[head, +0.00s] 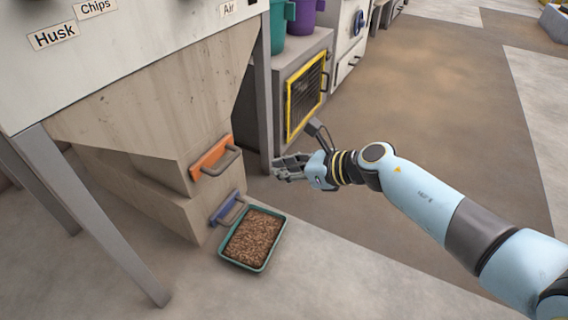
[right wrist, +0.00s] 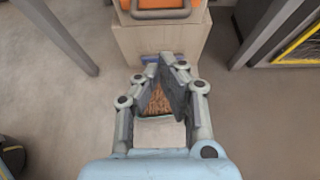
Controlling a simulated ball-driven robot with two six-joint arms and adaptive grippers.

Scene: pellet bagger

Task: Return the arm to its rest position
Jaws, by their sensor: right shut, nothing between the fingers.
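My right arm comes in from the right in the head view. Its gripper (head: 277,169) is shut and empty, in the air in front of the hopper's orange-handled drawer and apart from it in the picture. In the right wrist view the gripper (right wrist: 160,63) hides part of a tray of brown pellets. My left gripper is not in view.
A teal tray (head: 236,261) full of brown pellets stands on the floor by the purple-blue handle (head: 224,207). The orange handle (head: 212,158) is above it. Grey legs (head: 100,225) hold up the hopper. A yellow-framed door (head: 304,95) stands behind. Floor at right is clear.

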